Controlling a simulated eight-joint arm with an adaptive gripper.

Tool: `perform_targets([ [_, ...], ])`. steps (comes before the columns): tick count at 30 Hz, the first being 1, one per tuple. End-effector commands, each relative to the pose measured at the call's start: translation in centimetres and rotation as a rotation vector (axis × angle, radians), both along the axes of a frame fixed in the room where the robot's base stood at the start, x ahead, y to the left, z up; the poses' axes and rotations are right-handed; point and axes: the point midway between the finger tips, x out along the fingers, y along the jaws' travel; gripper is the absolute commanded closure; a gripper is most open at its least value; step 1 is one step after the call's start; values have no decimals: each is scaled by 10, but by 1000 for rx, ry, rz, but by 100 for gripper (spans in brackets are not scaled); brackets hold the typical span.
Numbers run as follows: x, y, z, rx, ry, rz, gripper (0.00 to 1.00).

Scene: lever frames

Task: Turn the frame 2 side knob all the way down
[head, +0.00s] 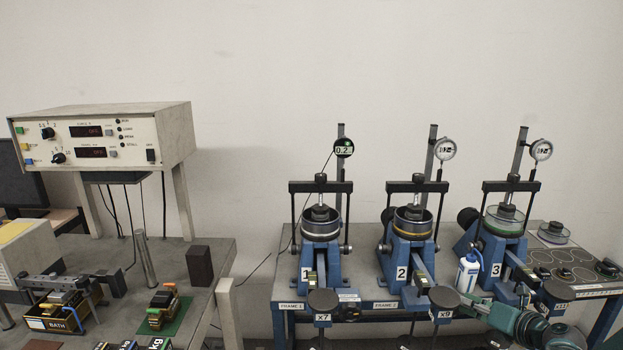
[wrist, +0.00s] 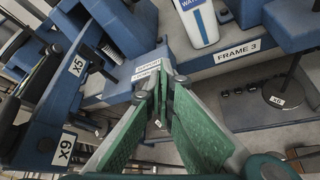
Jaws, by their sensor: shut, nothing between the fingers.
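Frame 2 (head: 408,262) is a blue lever frame in the middle of three, with a "2" on its front and a dark-rimmed cell on top. A dark round side knob (head: 388,215) sits on its left side in the head view. I cannot read how far the knob is turned. My gripper (head: 466,298) reaches in from the lower right in the head view, in front of frames 2 and 3 and apart from that knob. In the wrist view my gripper (wrist: 157,90) has its green fingers meeting at the tips, shut and empty. The side knob is not identifiable there.
Frame 1 (head: 306,265) stands left and frame 3 (head: 495,255) right. A white and blue bottle (head: 467,272) stands between frames 2 and 3. Levers with round weights, such as x9 (head: 444,298), jut forward. A control box (head: 100,137) stands far left.

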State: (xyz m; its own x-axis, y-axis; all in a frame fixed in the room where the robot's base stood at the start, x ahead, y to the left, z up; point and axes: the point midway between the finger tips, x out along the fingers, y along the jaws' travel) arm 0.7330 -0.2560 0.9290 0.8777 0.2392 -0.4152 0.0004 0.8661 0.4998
Motion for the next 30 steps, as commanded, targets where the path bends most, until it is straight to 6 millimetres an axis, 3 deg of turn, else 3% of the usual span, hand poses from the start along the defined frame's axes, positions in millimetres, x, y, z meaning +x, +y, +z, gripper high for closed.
perform_targets([
  [30, 0, 9, 3, 0, 0, 1, 100],
])
